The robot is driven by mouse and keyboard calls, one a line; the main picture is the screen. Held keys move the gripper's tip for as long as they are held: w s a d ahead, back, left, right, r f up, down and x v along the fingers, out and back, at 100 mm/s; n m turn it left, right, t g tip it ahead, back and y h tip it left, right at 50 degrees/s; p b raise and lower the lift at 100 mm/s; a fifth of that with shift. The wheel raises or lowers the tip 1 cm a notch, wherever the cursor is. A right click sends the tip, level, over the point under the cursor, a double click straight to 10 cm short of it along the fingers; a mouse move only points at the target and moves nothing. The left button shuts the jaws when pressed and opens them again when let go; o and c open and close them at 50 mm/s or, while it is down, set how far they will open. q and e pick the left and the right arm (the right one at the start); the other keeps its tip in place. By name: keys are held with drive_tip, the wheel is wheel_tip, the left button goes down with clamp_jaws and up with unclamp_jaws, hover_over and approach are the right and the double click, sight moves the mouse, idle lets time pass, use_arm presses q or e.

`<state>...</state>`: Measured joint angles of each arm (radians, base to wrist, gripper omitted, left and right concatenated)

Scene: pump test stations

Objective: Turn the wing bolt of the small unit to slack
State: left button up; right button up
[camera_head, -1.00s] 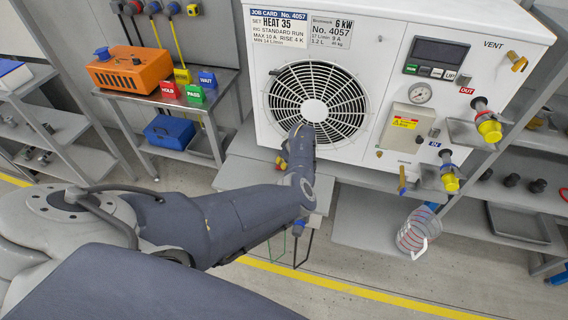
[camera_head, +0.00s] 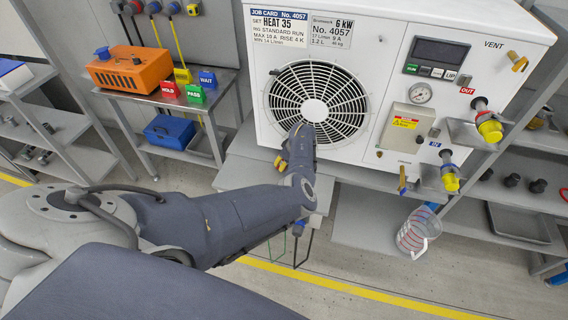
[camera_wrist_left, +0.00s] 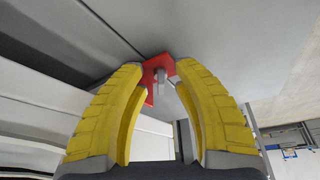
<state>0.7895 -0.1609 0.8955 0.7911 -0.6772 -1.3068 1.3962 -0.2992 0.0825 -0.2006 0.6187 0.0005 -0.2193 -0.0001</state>
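My left gripper (camera_head: 284,160) is in front of the white unit, below its fan grille, in the head view. In the left wrist view my left gripper (camera_wrist_left: 161,68) shows two yellow fingers set apart, with their tips on either side of a red piece (camera_wrist_left: 151,88) with a grey stem (camera_wrist_left: 160,76). The red piece sits under a grey surface. I cannot tell whether it is the wing bolt or whether the fingers touch it. In the head view it is hidden. An orange unit (camera_head: 138,70) stands on the left-hand table. My right gripper is not in view.
The white unit (camera_head: 385,65) has yellow-capped ports (camera_head: 490,130) at its right. HOLD, PASS and WAIT blocks (camera_head: 194,94) and a blue box (camera_head: 169,131) are at the left table. The floor in front is open.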

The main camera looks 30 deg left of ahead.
use_arm(q)
drive_tip(key=v, duration=0.7)
drive_tip(key=shift+r, duration=0.2)
drive_tip(key=shift+o, duration=2.6)
drive_tip(key=shift+n, duration=0.4)
drive_tip(key=a, duration=0.1)
drive_tip(key=s+a, duration=0.1)
drive_tip(key=a, duration=0.1)
drive_tip(key=s+a, duration=0.1)
drive_tip(key=shift+s+a+f, duration=0.1)
drive_tip(key=shift+a, duration=0.15)
drive_tip(key=s+a+r+m+t+h, duration=0.1)
drive_tip(key=s+r+m+t+h, duration=0.15)
drive_tip(key=r+m, duration=0.4)
drive_tip(key=s+a+r+m+t+h, duration=0.1)
drive_tip(key=a+r+m+h, duration=0.15)
drive_tip(key=m, duration=0.75)
drive_tip(key=w+d+f+m, duration=0.1)
drive_tip(key=w+f, duration=0.1)
drive_tip(key=f, duration=0.3)
drive_tip(key=w+d+f+m, duration=0.1)
drive_tip(key=w+f, duration=0.1)
drive_tip(key=f, duration=0.3)
drive_tip(key=w+d+f+m, duration=0.1)
drive_tip(key=w+f, duration=0.1)
drive_tip(key=f, duration=0.3)
drive_tip(key=shift+w+d+f+m+h, duration=0.25)
drive_tip(key=shift+d+f+h, duration=0.15)
